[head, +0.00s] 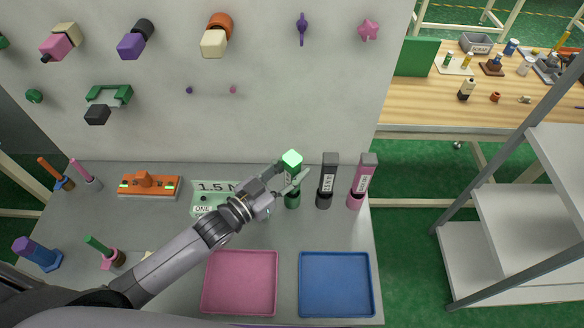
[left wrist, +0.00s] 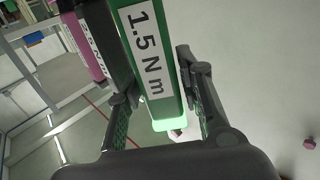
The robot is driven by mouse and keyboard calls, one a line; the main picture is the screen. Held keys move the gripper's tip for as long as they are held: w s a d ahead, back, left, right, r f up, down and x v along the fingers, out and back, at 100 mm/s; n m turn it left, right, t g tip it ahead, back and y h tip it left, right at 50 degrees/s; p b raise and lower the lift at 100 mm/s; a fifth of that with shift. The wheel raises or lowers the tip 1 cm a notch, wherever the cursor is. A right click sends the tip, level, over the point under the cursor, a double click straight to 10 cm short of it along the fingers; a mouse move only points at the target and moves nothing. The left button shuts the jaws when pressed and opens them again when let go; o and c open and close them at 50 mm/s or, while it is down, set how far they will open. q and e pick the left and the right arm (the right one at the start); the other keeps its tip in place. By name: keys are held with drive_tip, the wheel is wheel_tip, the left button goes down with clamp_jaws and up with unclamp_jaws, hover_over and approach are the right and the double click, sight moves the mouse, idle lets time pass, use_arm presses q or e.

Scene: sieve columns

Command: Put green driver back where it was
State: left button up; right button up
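The green driver (head: 293,168) stands upright at the left end of a row on the grey bench, with a bright green top. Black (head: 327,180) and pink (head: 363,180) drivers stand to its right at about the same level. My left gripper (head: 291,174) reaches in from the left, with its fingers on either side of the green driver. The left wrist view shows this driver (left wrist: 148,55), labelled 1.5 N m, between the fingers. The fingertips are very close to its sides; I cannot tell whether they press on it. My right gripper is not in view.
A sign reading 1.5 N (head: 203,199) is partly hidden behind my arm. Pink (head: 240,283) and blue (head: 336,284) trays lie empty in front. An orange fixture (head: 150,186) stands left. Pegs and blocks stick out of the wall panel (head: 275,125).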

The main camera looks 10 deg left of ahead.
use_arm(q)
drive_tip(key=shift+o, duration=1.2)
drive_tip(key=shift+r, duration=0.2)
drive_tip(key=shift+s+a+f, duration=0.1)
drive_tip(key=shift+s+a, duration=0.05)
drive_tip(key=shift+s, duration=0.1)
drive_tip(key=b+v, duration=0.2)
drive_tip(key=v, duration=0.9)
drive_tip(key=shift+s, duration=0.2)
drive_tip(key=shift+a, duration=0.1)
